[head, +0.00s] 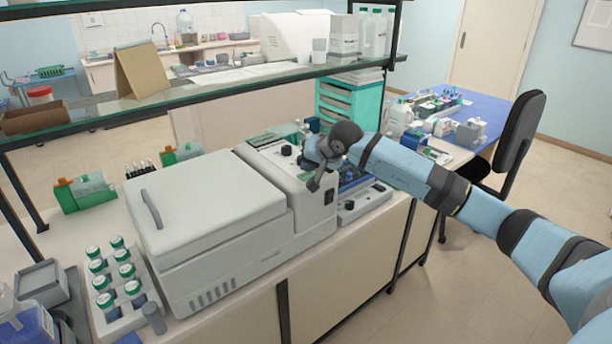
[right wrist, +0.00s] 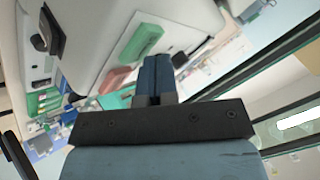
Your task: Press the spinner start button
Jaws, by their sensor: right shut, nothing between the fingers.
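The spinner (head: 210,205) is a large pale grey machine with a closed, handled lid on the bench in the head view. Its raised control section (head: 275,160) is at its right end, with dark knobs on top. My right gripper (head: 314,184) is over the right part of this section, and my wrist hides some of it. In the right wrist view, a green button (right wrist: 138,45) and a red button (right wrist: 116,78) lie on a pale panel. My shut, empty right fingers (right wrist: 152,62) are close beside the green button; I cannot tell whether they touch it. My left gripper is out of view.
A glass shelf (head: 190,92) runs above the back of the bench. A rack of green-capped bottles (head: 120,315) stands left of the spinner. A smaller device (head: 362,205) stands close to its right. The floor on the right is open, with a black chair (head: 520,135).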

